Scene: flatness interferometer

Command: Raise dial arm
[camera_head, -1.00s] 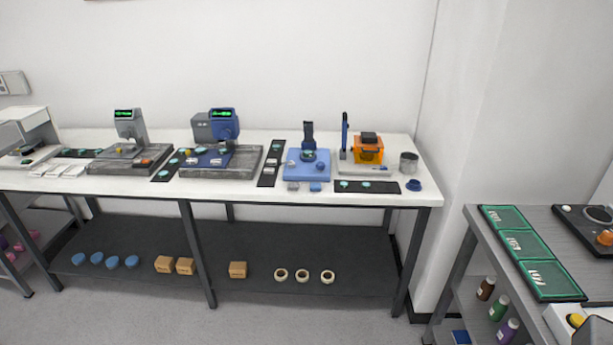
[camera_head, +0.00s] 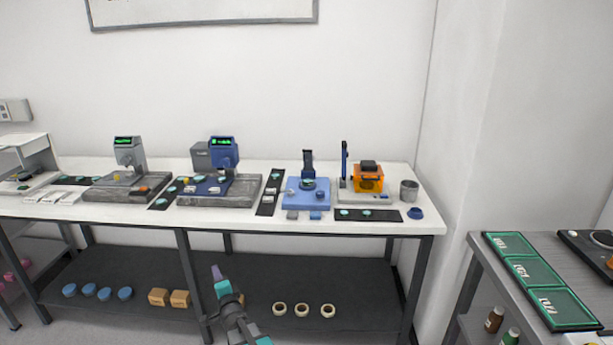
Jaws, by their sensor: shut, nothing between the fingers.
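My gripper (camera_head: 218,275) is shut and empty at the bottom of the view, pointing up in front of the lower shelf and below the tabletop. It is well apart from every instrument. A blue instrument base (camera_head: 296,198) stands on the table right of centre, with a dark blue upright arm (camera_head: 307,163) at its back. I cannot tell for sure which part is the dial arm. Two gauges with green displays stand further left, a grey one (camera_head: 128,153) and a blue one (camera_head: 223,155), each over a grey plate.
The white table (camera_head: 390,228) carries dark strips with small discs and an orange block (camera_head: 369,182) beside a slim blue post (camera_head: 344,163). A grey cup (camera_head: 409,190) stands at the right end. The dark lower shelf (camera_head: 340,280) holds rolls, boxes and blue pieces.

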